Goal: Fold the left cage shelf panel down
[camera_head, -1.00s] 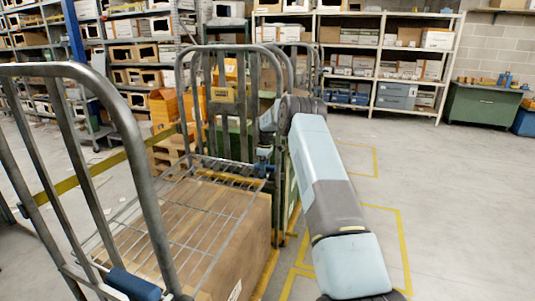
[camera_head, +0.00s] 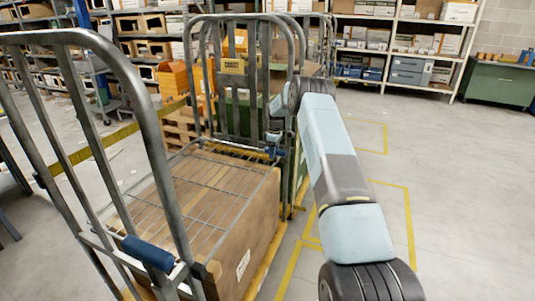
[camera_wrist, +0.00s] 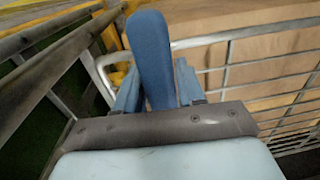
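The cage shelf panel (camera_head: 200,193), a grey wire grid, lies about level over a large brown carton (camera_head: 248,240) inside the near roll cage (camera_head: 150,115). It also shows in the wrist view (camera_wrist: 268,78). One blue grip (camera_head: 148,252) is at its near corner. Another blue grip (camera_head: 276,153) is at its far right corner, by my gripper (camera_head: 275,138). In the wrist view, this blue grip (camera_wrist: 152,55) stands between my gripper's two light-blue fingers (camera_wrist: 155,92), which appear closed against its sides. The fingertips are partly hidden.
More cage frames (camera_head: 300,45) stand close behind. Orange bins (camera_head: 175,80) and a pallet are beyond the cage. Loaded racks (camera_head: 405,45) and a green cabinet (camera_head: 500,85) line the back. The floor on the right, with yellow markings (camera_head: 408,225), is clear.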

